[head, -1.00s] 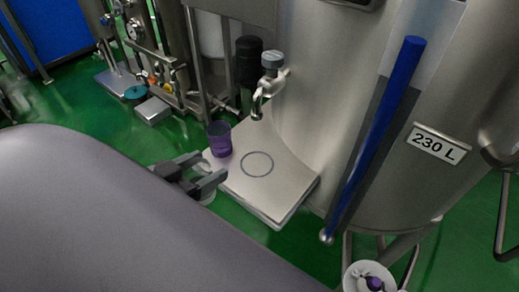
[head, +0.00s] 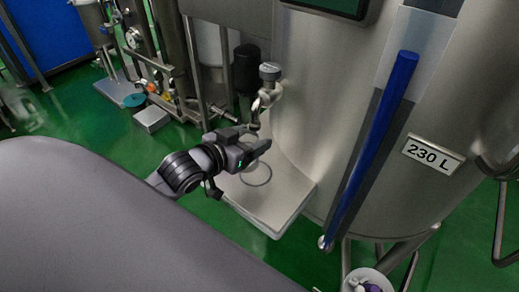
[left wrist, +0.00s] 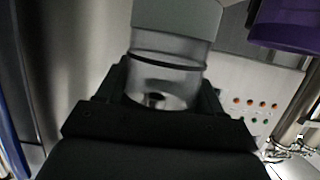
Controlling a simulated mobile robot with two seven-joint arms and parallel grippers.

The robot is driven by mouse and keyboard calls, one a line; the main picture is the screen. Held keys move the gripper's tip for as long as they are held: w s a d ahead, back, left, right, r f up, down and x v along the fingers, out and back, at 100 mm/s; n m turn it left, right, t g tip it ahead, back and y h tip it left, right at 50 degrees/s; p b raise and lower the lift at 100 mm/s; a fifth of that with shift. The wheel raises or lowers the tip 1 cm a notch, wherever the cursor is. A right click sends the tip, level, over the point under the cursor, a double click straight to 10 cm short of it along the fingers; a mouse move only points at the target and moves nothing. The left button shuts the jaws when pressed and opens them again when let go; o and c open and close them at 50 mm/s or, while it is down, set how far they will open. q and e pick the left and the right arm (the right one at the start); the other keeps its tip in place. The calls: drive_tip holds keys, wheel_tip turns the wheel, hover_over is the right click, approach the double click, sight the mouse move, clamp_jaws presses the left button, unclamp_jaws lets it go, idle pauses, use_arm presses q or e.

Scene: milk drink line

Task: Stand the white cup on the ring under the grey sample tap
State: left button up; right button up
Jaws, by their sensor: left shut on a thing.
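My left gripper (head: 257,147) is at the near side of the tap, over the steel platform (head: 270,215). It is shut on the pale cup (left wrist: 166,65), which shows between its fingers in the left wrist view; in the head view my gripper hides the cup. The grey sample tap (head: 268,85) is on the tank wall, just beyond and above my gripper. The dark ring (head: 259,183) lies on the platform, partly hidden by my gripper. I cannot tell how far the cup is from the ring. My right gripper is not in view.
The big steel tank (head: 320,110) stands beside the platform. A blue tube (head: 375,140) runs down its front. The platform's front is clear.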

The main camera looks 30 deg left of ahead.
sight(253, 143)
use_arm(q)
drive_tip(key=w, duration=0.3)
drive_tip(key=shift+d+r, duration=0.1)
wheel_tip(253, 143, down, 3)
drive_tip(key=shift+w+r, duration=0.1)
wheel_tip(253, 143, down, 4)
drive_tip(key=shift+b, duration=0.3)
drive_tip(key=shift+w+f, duration=0.15)
drive_tip(key=shift+f, duration=0.05)
drive_tip(key=shift+f, duration=0.2)
drive_tip(key=o, duration=1)
drive_tip(key=shift+r, duration=0.1)
